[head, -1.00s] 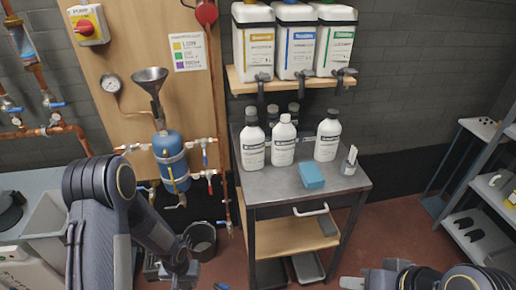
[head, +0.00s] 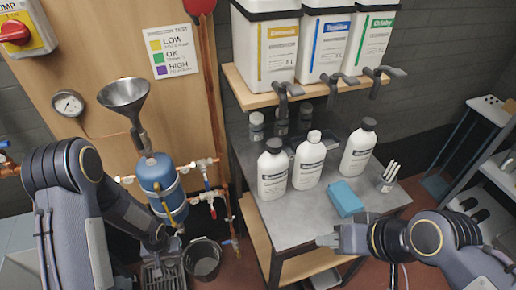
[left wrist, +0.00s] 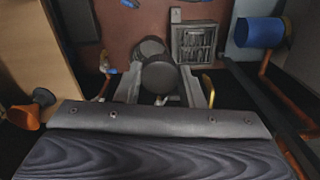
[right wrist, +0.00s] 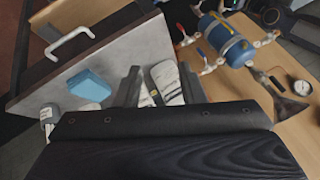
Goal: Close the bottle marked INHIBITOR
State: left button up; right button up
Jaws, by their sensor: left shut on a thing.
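Three white bottles stand upright on the cart: a left one (head: 272,172) and a right one (head: 357,150) with dark caps, and a middle one (head: 308,162) with a white top and no dark cap. Their labels are too small to read. My left gripper (head: 168,242) is low below the blue tank; in the left wrist view it is shut on a dark round cap (left wrist: 160,75). My right gripper (head: 328,240) is open and empty at the cart's front edge, apart from the bottles. White bottles show beyond its fingers in the right wrist view (right wrist: 166,84).
A blue block (head: 346,198) and a small holder with white sticks (head: 387,178) lie on the cart (head: 285,228). Smaller dark-topped bottles stand behind. Jugs with taps (head: 326,45) overhang on a shelf. A funnel (head: 124,95) and blue tank (head: 160,178) stand left; a bucket (head: 203,262) is below.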

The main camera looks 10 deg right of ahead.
aim_at(309, 161)
pick_arm(q)
jog(key=shift+w, duration=0.1)
